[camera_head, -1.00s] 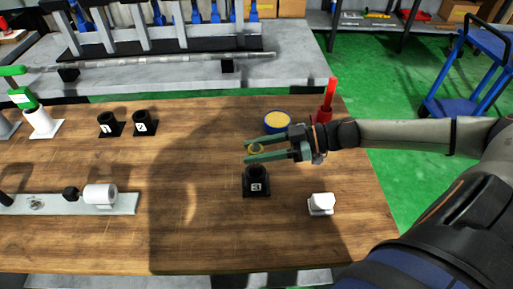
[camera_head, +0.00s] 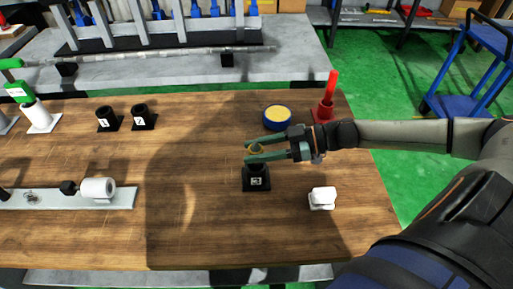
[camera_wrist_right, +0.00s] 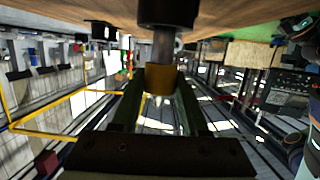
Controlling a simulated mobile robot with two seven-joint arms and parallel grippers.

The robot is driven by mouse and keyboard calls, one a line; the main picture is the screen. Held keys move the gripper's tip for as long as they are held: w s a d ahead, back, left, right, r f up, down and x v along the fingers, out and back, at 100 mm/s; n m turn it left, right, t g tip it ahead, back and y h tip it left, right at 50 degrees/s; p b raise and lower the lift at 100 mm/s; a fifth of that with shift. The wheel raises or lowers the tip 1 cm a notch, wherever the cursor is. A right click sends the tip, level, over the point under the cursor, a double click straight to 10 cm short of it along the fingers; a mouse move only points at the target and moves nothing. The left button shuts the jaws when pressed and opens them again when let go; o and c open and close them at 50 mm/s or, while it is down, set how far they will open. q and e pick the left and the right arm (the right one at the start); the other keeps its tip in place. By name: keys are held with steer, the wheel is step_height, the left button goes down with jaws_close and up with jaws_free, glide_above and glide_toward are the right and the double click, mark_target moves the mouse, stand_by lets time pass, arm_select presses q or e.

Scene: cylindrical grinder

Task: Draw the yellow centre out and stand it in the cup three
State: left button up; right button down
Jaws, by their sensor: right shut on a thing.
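My right gripper (camera_head: 250,150) is shut on the yellow centre (camera_head: 257,148), directly above the black cup three (camera_head: 256,183) on the wooden table. The cup stands upright with a "3" label on its base. In the right wrist view the fingers (camera_wrist_right: 160,100) grip the yellow collar of the centre (camera_wrist_right: 160,79). Its grey shank reaches to the mouth of the cup (camera_wrist_right: 168,12) and its end is hidden there, so how deep it sits I cannot tell. The left gripper is not in view.
A blue round tin with a yellow top (camera_head: 278,117) and a red holder (camera_head: 324,108) stand behind the gripper. A white block (camera_head: 322,197) is at the right front. Cups one (camera_head: 108,118) and two (camera_head: 143,117) stand at the left back.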

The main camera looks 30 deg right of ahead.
steer(key=shift+f+b, duration=0.75)
steer(key=shift+f, duration=0.55)
steer(key=c, duration=0.5)
jaws_free()
steer(key=shift+o, duration=0.8)
steer(key=shift+f, duration=0.1)
steer(key=shift+d, duration=0.1)
steer(key=shift+s+d, duration=0.4)
steer(key=shift+d, duration=0.1)
steer(key=p+v, duration=0.4)
steer(key=v, duration=0.7)
steer(key=shift+r, duration=0.3)
